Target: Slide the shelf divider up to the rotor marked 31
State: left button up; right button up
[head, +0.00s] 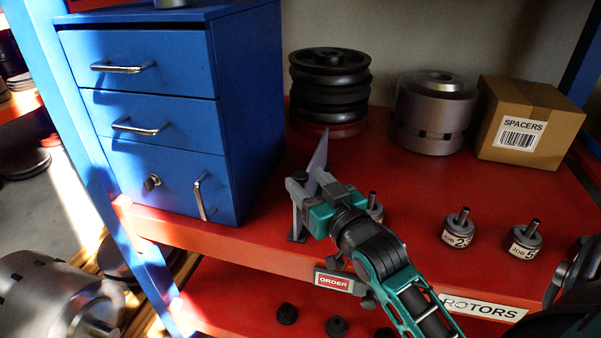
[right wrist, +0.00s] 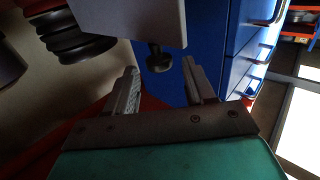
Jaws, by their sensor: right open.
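The shelf divider (head: 318,155), a thin grey upright plate with a foot on the red shelf, stands just beyond my right gripper (head: 303,187), partly hidden by it. In the right wrist view it seems to be the grey plate (right wrist: 135,18) with a dark knob (right wrist: 159,59) near the gap between the open fingers (right wrist: 162,78). No grip on it shows. One small rotor (head: 374,207) stands right of the gripper, its label hidden by my arm. Two more rotors, one labelled with a 2 (head: 457,229) and one with a 5 (head: 525,241), stand farther right. No 31 is readable.
A blue drawer cabinet (head: 150,120) stands left of the divider. Behind are stacked black discs (head: 330,80), a large metal cylinder (head: 432,112) and a SPACERS box (head: 530,120). An ORDER tag (head: 334,282) is on the shelf's front edge.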

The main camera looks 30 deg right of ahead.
aim_at(301, 174)
jog(key=shift+w+d, duration=0.15)
jog(key=shift+w, duration=1.55)
jog(key=shift+c, duration=0.2)
grip_shut()
